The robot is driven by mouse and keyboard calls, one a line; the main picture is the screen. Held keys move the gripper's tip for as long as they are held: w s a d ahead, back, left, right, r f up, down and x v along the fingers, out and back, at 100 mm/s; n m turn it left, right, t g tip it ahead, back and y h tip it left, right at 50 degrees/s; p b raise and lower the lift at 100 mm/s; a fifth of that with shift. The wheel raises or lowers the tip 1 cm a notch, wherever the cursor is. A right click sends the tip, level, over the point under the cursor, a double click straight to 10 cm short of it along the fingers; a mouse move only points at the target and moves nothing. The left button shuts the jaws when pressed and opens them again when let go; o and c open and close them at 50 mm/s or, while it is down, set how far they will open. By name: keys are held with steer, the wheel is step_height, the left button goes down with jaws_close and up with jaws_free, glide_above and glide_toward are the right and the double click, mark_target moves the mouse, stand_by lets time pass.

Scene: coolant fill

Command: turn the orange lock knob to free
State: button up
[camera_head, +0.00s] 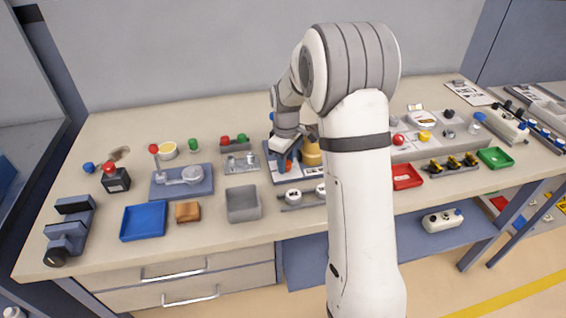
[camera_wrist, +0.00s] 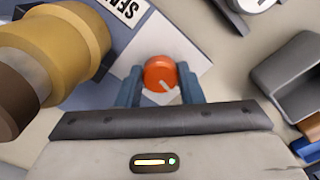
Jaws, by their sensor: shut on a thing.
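The orange lock knob (camera_wrist: 160,75) is round with a pale pointer line on its face. In the wrist view it sits between the two blue fingers of my gripper (camera_wrist: 160,92), which is shut on it. The pointer line runs toward the lower right in that view. In the head view only a small orange part of the knob (camera_head: 289,166) shows below my gripper (camera_head: 284,158). A yellow cylindrical part (camera_wrist: 62,45) stands close to the left of the knob in the wrist view. It also shows beside my gripper in the head view (camera_head: 312,152).
A grey bin (camera_head: 243,204) stands left of the knob's base plate (camera_head: 283,177). Round white-faced parts (camera_head: 293,197) lie in front. My arm hides part of the bench.

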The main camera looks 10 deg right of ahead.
steer(key=shift+w+a+r+n, duration=0.1)
steer(key=shift+w+r+n, duration=0.1)
steer(key=shift+n, duration=0.7)
steer(key=o, duration=1)
steer(key=shift+f, duration=0.15)
steer(key=shift+s, duration=0.1)
step_height(320, 180, up, 7)
steer(key=shift+r+b, duration=0.2)
steer(key=shift+b, duration=0.1)
steer(key=shift+r, duration=0.2)
